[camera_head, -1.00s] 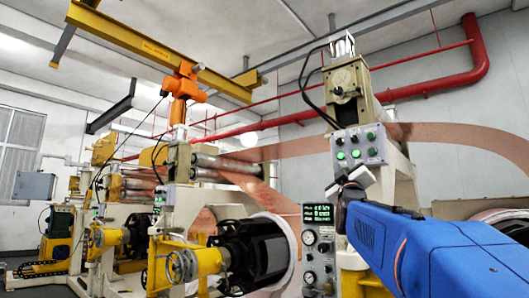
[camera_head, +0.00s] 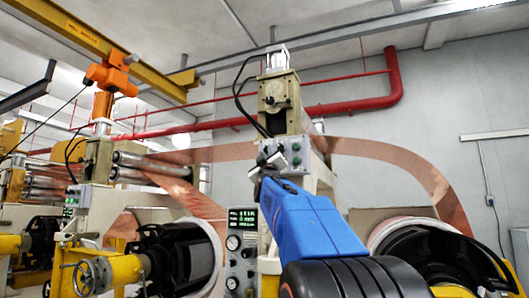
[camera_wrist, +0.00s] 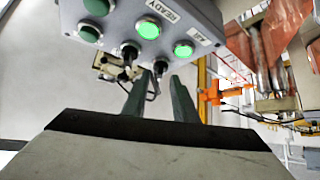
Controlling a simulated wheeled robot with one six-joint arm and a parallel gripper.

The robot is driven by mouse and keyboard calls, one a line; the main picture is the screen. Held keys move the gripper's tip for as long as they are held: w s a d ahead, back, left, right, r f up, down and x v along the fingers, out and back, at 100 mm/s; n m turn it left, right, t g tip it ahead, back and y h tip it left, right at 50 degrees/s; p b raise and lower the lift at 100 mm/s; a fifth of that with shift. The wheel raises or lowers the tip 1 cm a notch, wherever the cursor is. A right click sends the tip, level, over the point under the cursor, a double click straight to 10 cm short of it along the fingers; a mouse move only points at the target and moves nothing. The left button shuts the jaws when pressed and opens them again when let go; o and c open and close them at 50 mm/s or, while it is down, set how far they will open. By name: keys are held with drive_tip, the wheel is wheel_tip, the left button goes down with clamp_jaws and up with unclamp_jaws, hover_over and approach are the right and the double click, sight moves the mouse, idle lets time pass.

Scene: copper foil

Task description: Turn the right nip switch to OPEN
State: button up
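A grey control box (camera_wrist: 150,25) fills the top of the wrist view. It carries lit green buttons (camera_wrist: 148,28) and two dark knobs pointing toward me, a nearer-left knob (camera_wrist: 130,52) and a right knob (camera_wrist: 160,68). I cannot read any nip or OPEN label. My gripper (camera_wrist: 159,76) is open, its two dark fingers apart, with tips just below the right knob; I cannot tell whether they touch it. In the head view the box (camera_head: 290,151) is on the cream machine, and my gripper (camera_head: 264,172) is beside it, small and partly hidden by my blue arm.
A copper foil web (camera_head: 400,158) runs past behind the box. A gauge panel (camera_head: 241,240) stands lower left of my arm, and a handwheel (camera_head: 87,278) lies farther left. A black roll (camera_head: 440,258) is at right. A red pipe (camera_head: 350,108) crosses the wall.

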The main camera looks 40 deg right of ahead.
sight(266, 149)
drive_tip(key=shift+x, duration=1.4)
clamp_jaws()
